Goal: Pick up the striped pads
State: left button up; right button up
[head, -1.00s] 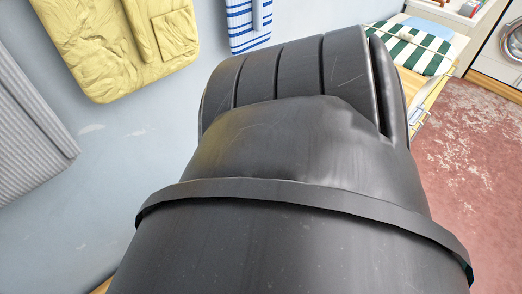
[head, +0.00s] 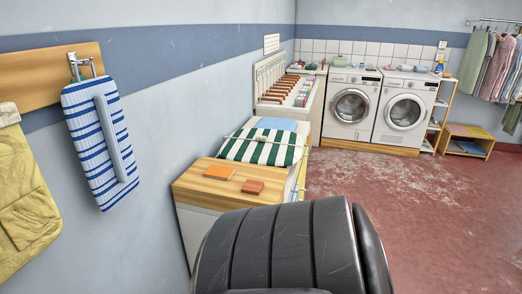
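A blue-and-white striped pad (head: 98,150) with a grey bar along its face hangs from a metal hook on a wooden board at the left wall. A green-and-white striped pad (head: 262,148) lies on the long bench or cabinet along the wall, with a thin rod or strap across it. A large dark ribbed part of my own body fills the bottom middle. Neither of my grippers shows in the view.
The cabinet's wooden top (head: 203,182) carries an orange flat item (head: 220,171) and a red-brown block (head: 252,187). A yellow padded cloth (head: 22,205) hangs at far left. Two washing machines (head: 350,105) stand at the back. The red floor (head: 440,210) at right is clear.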

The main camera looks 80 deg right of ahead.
aim_at(270, 148)
jog(key=z, duration=1.75)
jog(key=i+l+z, duration=0.1)
jog(key=l, duration=0.3)
jog(key=i+l+z, duration=0.15)
jog(key=l, duration=0.25)
jog(key=i+l+z, duration=0.1)
jog(key=l, duration=0.25)
jog(key=i+l+z, duration=0.1)
jog(key=l, duration=0.25)
jog(key=i, duration=0.1)
